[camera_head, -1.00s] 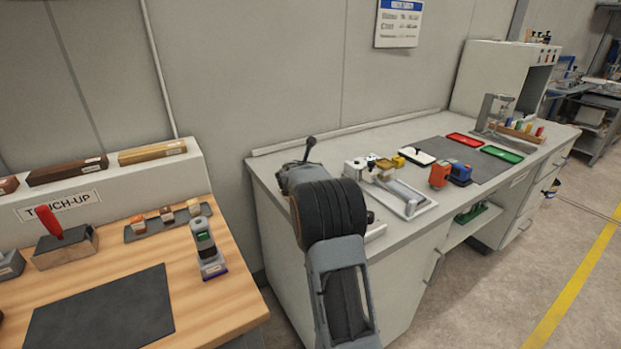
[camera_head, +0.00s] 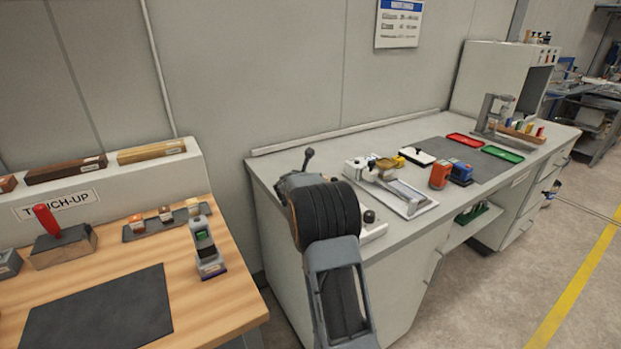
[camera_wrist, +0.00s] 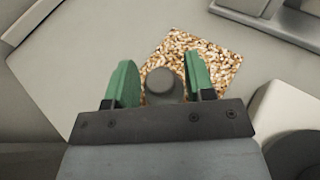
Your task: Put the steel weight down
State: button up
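The steel weight (camera_wrist: 163,84) is a short dark grey cylinder, seen from above in the wrist view. It is over or on a speckled tan, cork-like patch (camera_wrist: 205,62) on a pale grey top. My gripper (camera_wrist: 161,82) has green fingers, one on each side of the weight. The fingers stand apart, with a narrow gap showing at the left finger, so it looks open around the weight. The weight's lower part is hidden. In the head view my arm hides the gripper and the weight.
The grey bench (camera_head: 420,140) holds a pale device (camera_head: 405,198), an orange block (camera_head: 440,175), a blue block (camera_head: 461,173), and red (camera_head: 465,139) and green (camera_head: 502,154) trays. A wooden touch-up table (camera_head: 205,300) stands at left. In the wrist view, a white object (camera_wrist: 285,110) is close at right.

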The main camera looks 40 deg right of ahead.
jog(key=shift+o, duration=0.3)
jog(key=shift+r, duration=0.2)
jog(key=v, duration=1.2)
jog(key=s+a+r+m+g+y+p, duration=0.1)
jog(key=s+a+m+y+p, duration=0.3)
jog(key=s+a+m, duration=0.7)
jog(key=s+a+r+m+g+y+p, duration=0.2)
jog(key=s+a+m+y, duration=0.6)
jog(key=s+m, duration=0.6)
jog(key=s+a+g+p, duration=0.1)
jog(key=a+p, duration=0.1)
jog(key=shift+s+a+r+g, duration=0.2)
jog(key=shift+a+r+g, duration=0.1)
jog(key=shift+a+g, duration=0.1)
jog(key=shift+c, duration=0.5)
